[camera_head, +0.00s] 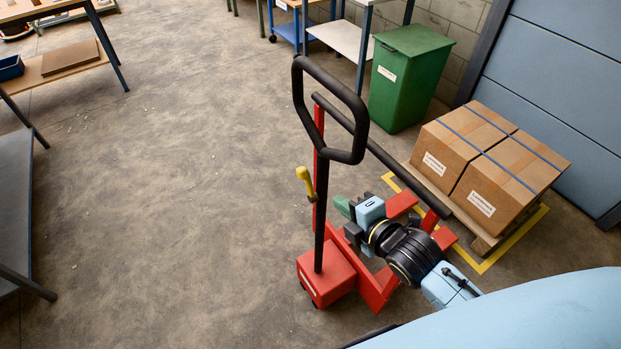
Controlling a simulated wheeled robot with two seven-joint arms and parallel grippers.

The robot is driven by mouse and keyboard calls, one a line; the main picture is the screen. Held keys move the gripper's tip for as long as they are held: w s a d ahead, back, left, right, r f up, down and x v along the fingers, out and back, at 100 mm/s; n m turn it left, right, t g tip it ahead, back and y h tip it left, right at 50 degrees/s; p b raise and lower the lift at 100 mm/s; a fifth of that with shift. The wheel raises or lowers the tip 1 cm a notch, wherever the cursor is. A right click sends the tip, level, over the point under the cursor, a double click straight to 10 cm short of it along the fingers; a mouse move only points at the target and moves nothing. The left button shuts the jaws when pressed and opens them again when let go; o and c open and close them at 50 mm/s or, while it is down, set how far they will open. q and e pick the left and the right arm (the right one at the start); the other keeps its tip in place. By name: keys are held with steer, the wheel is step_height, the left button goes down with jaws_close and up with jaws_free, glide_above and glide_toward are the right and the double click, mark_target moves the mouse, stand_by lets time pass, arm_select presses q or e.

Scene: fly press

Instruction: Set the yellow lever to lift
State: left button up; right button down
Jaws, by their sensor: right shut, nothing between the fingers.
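The yellow lever (306,182) sticks out on the left side of the upright of a red pallet truck (325,276), below its black loop handle (330,108). The lever's grip points up and slightly left. My right gripper (344,206) is shut and empty. It is to the right of the upright, a little lower than the lever in the picture, and apart from it. My right arm comes in from the lower right, over the truck's forks. My left gripper is not in view.
A pallet (488,243) with two strapped cardboard boxes (490,165) stands at the right inside yellow floor marking. A green bin (405,80) stands behind. Workbenches line the left edge. The floor (160,190) left of the truck is clear.

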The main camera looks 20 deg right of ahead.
mark_target(304, 176)
steer(key=x, duration=1.3)
steer(key=shift+w+a+f+b, duration=0.1)
steer(key=shift+w+b, duration=0.25)
steer(key=shift+b, duration=0.05)
steer(key=w+g+p, duration=0.1)
steer(key=p, duration=0.2)
steer(key=shift+a+r, duration=0.1)
steer(key=shift+r, duration=0.25)
steer(key=shift+w+f+g+p, duration=0.3)
steer(key=shift+g+p, duration=0.2)
steer(key=shift+p, duration=0.35)
steer(key=shift+s, duration=0.1)
steer(key=shift+s+f+p, duration=0.1)
steer(key=shift+s+p, duration=0.5)
steer(key=shift+s, duration=0.1)
